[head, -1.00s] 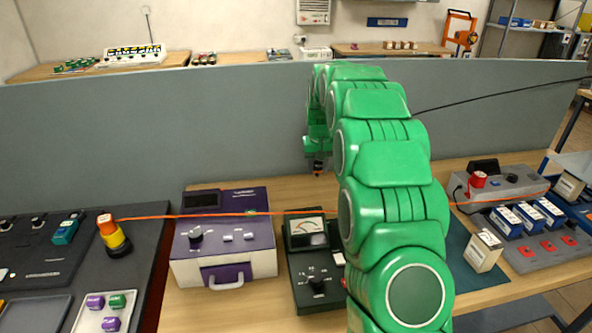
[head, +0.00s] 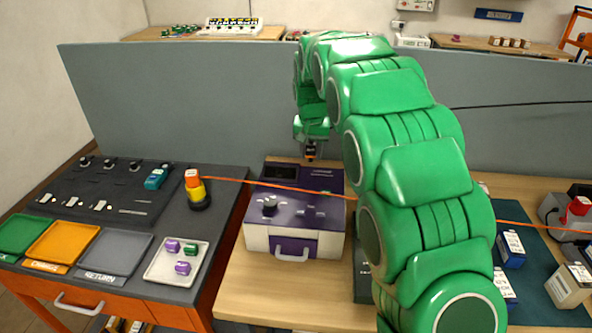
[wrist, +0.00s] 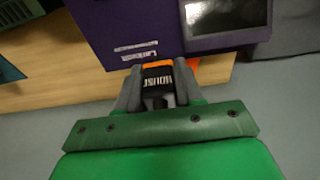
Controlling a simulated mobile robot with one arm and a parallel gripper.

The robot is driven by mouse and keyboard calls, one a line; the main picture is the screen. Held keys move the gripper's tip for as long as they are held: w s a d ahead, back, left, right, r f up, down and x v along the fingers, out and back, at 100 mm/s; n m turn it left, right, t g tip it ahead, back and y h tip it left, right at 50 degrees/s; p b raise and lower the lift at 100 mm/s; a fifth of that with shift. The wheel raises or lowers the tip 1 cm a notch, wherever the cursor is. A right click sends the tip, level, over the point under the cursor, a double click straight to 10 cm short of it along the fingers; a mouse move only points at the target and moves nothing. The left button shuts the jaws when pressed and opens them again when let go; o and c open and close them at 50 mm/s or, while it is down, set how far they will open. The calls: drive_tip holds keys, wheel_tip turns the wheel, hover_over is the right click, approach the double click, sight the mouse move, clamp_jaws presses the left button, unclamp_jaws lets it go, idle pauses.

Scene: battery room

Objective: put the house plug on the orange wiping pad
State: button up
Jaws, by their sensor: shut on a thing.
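My gripper (head: 310,144) is shut on the house plug, a small black and orange piece. The plug (wrist: 158,80) shows lettering that appears to read HOUSE in the wrist view, between the two grey fingers. In the head view the plug (head: 311,154) hangs below my gripper, above the back of the purple and white unit. The orange wiping pad (head: 62,242) lies flat at the front left of the dark bench, between a green pad (head: 20,234) and a grey one (head: 113,251). Its top looks bare. My gripper is far to its right.
A white tray (head: 159,279) holds small blocks. The purple and white unit (head: 322,232) stands beside. A grey partition (head: 200,115) rises behind.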

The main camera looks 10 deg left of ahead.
drive_tip(key=shift+s+a+r, duration=0.1)
drive_tip(key=shift+s+a, duration=0.15)
drive_tip(key=shift+a, duration=0.65)
drive_tip(key=shift+w+a, duration=0.15)
drive_tip(key=shift+w, duration=0.05)
drive_tip(key=shift+w+a+f, duration=0.6)
drive_tip(key=shift+w+f, duration=0.95)
drive_tip(key=shift+w, duration=0.5)
drive_tip(key=shift+w+a+f, duration=0.65)
drive_tip(key=shift+w+f, duration=0.85)
drive_tip(key=shift+w, duration=0.5)
drive_tip(key=shift+w+a+f, duration=0.6)
drive_tip(key=shift+w+f, duration=0.95)
drive_tip(key=shift+w, duration=0.5)
drive_tip(key=shift+w+f, duration=0.25)
drive_tip(key=shift+f, duration=1.6)
drive_tip(key=shift+f, duration=0.15)
